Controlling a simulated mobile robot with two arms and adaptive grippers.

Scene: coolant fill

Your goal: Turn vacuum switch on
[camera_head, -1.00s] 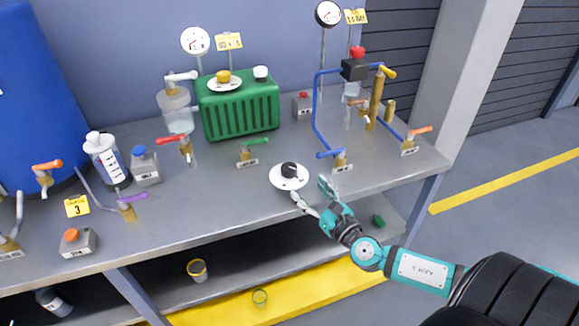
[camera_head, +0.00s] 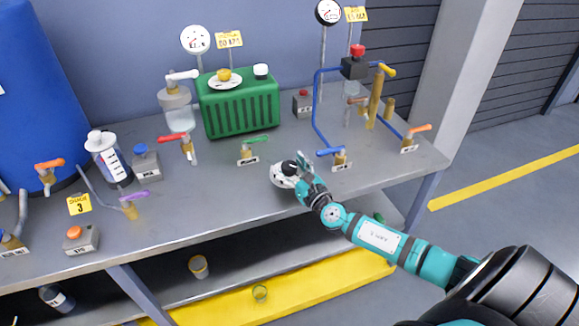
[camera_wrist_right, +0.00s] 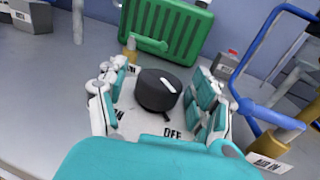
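The vacuum switch is a black knob on a round white dial plate (camera_head: 278,178) near the front edge of the bench. In the right wrist view the black knob (camera_wrist_right: 158,91) has a white mark on its top at the upper right. An "OFF" label shows below it, and a partly hidden label shows at its left. My right gripper (camera_head: 297,167) is at the dial and hides part of it. In the wrist view the fingers of this gripper (camera_wrist_right: 160,100) are open, one on each side of the knob, with gaps showing. My left gripper is not in view.
The grey bench (camera_head: 225,205) carries a green ribbed box (camera_head: 240,112) behind the dial. A green-handled valve (camera_head: 250,146) and a blue-handled valve (camera_head: 335,155) stand close by. Blue pipework (camera_head: 317,105) rises to the right. The bench front left of the dial is clear.

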